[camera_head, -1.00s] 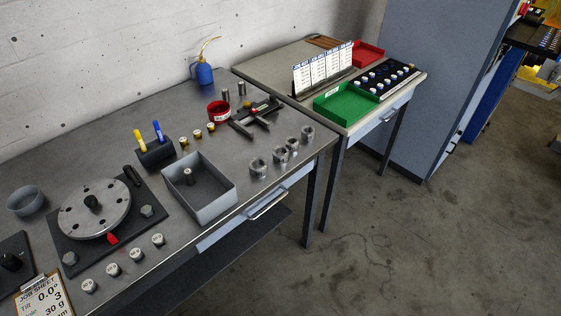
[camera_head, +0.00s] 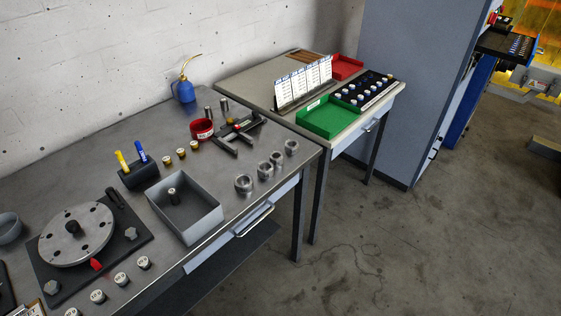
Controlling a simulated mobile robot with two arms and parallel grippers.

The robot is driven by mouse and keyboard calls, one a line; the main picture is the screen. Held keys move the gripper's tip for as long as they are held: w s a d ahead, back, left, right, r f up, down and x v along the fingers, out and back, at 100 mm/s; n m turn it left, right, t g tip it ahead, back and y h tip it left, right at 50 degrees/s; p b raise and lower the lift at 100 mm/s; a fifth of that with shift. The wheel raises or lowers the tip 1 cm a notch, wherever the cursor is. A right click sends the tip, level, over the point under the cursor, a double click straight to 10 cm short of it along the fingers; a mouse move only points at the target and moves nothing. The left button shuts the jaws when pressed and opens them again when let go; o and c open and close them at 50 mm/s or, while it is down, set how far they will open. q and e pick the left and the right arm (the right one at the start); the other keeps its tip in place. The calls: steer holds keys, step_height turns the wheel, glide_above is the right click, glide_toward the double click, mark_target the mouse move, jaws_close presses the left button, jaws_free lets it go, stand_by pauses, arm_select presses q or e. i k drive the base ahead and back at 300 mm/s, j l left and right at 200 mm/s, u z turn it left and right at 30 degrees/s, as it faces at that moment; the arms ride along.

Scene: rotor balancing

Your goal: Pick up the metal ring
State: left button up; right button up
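Several metal rings stand in a slanting row near the front right of the grey metal workbench (camera_head: 110,150). The nearest metal ring (camera_head: 243,184) is at the left end of the row. Two more rings, a second (camera_head: 265,170) and a third (camera_head: 277,158), stand close together behind it. The farthest metal ring (camera_head: 291,147) stands a little apart, nearest the bench's right end. They look alike, so I cannot tell which one is meant. Neither of my grippers is in view.
A grey open box (camera_head: 206,228) stands left of the rings. A dark caliper-like tool (camera_head: 226,146) and a red round container (camera_head: 202,130) lie behind them. A disc on a dark plate (camera_head: 76,234) is at left. A second table with a green tray (camera_head: 327,118) stands right.

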mark_target(276, 157)
steer(key=i+l+u, duration=0.1)
steer(key=i+l, duration=0.2)
steer(key=i+l+u, duration=0.1)
steer(key=i+l, duration=0.15)
steer(key=l, duration=0.15)
steer(key=i+l+u, duration=0.15)
steer(key=l, duration=0.25)
steer(key=i+l+u, duration=0.1)
steer(key=i+l, duration=0.25)
steer(key=l, duration=0.1)
